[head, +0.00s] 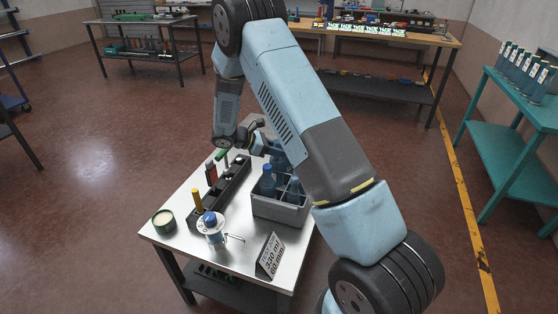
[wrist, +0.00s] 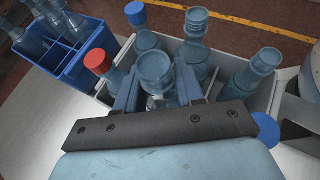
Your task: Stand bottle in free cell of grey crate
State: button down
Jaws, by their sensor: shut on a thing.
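My gripper (wrist: 158,90) is shut on a clear blue bottle (wrist: 160,82), with a finger on each side of its upper part. The held bottle is over or within the grey crate (wrist: 270,99); its base is hidden, so I cannot tell whether it touches the crate floor. In the head view the grey crate (head: 279,210) stands on the metal table, and my gripper (head: 262,143) is at its far side. Around the held bottle are a red-capped bottle (wrist: 101,64), a blue-capped bottle (wrist: 141,30) and uncapped bottles (wrist: 196,38) (wrist: 250,75). No free cell shows clearly.
A blue crate (wrist: 75,66) with bottles stands left of the grey crate in the wrist view.

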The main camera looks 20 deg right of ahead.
aim_at(277, 159)
jog(key=shift+s+f, duration=0.1)
jog(key=shift+f, duration=2.25)
jog(key=c, duration=0.7)
grip_release()
